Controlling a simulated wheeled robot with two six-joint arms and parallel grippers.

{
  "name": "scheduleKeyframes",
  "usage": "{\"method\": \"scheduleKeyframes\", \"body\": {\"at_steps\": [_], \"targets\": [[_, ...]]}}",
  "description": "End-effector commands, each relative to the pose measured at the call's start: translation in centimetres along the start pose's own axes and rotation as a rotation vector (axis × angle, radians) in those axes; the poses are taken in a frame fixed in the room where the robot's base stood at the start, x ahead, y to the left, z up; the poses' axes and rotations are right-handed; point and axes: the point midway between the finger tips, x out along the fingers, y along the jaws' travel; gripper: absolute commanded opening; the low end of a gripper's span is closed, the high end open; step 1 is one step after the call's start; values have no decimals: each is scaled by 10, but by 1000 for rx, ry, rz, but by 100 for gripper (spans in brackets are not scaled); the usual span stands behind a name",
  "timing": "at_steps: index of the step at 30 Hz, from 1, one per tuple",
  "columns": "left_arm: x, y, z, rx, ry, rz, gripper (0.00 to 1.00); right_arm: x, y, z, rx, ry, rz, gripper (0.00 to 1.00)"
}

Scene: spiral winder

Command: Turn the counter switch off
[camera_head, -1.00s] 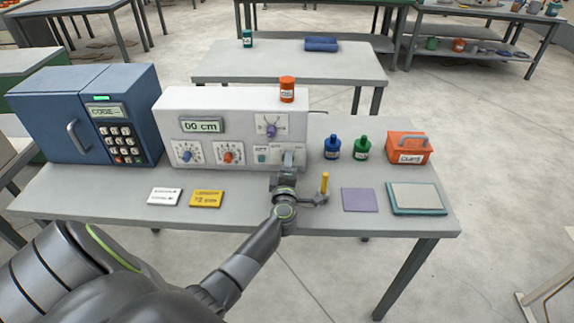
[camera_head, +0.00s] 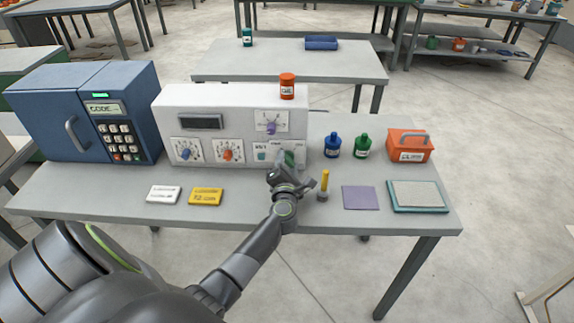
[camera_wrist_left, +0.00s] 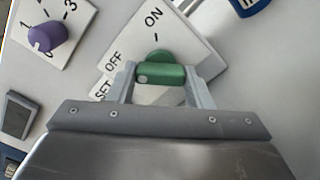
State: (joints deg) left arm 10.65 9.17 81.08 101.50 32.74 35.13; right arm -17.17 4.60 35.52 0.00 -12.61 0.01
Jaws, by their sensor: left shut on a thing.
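The counter switch is a green knob (camera_wrist_left: 160,74) on a white plate with ON and OFF printed on it. A pale dot sits at the knob's left end in the left wrist view, on the OFF side. In the head view the green knob (camera_head: 290,158) is partly hidden on the low right of the white machine (camera_head: 232,97). My left gripper (camera_head: 284,170) is shut on it, tilted, with one finger at each end of the knob in the left wrist view (camera_wrist_left: 160,76). The machine's display (camera_head: 201,122) is dark. My right gripper is not seen.
A purple-pointer dial (camera_head: 271,127) sits above the switch. A yellow peg (camera_head: 324,185) stands close right of my gripper. Blue (camera_head: 333,146) and green (camera_head: 362,147) bottles and an orange box (camera_head: 409,147) stand further right. An orange jar (camera_head: 287,86) is on top of the machine.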

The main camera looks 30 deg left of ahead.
Motion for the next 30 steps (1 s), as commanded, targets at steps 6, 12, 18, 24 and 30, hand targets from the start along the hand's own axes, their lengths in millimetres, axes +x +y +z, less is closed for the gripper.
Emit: {"method": "scheduleKeyframes", "body": {"at_steps": [6,12,18,24,30], "targets": [[-1,-2,-2,-45,4,-4,23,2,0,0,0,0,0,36],[-1,-2,-2,-56,4,-4,23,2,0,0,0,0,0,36],[-1,-2,-2,-57,4,-4,23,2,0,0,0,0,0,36],[-1,-2,-2,-56,3,-3,65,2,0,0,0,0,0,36],[0,-1,-1,-54,2,-2,67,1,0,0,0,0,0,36]]}}
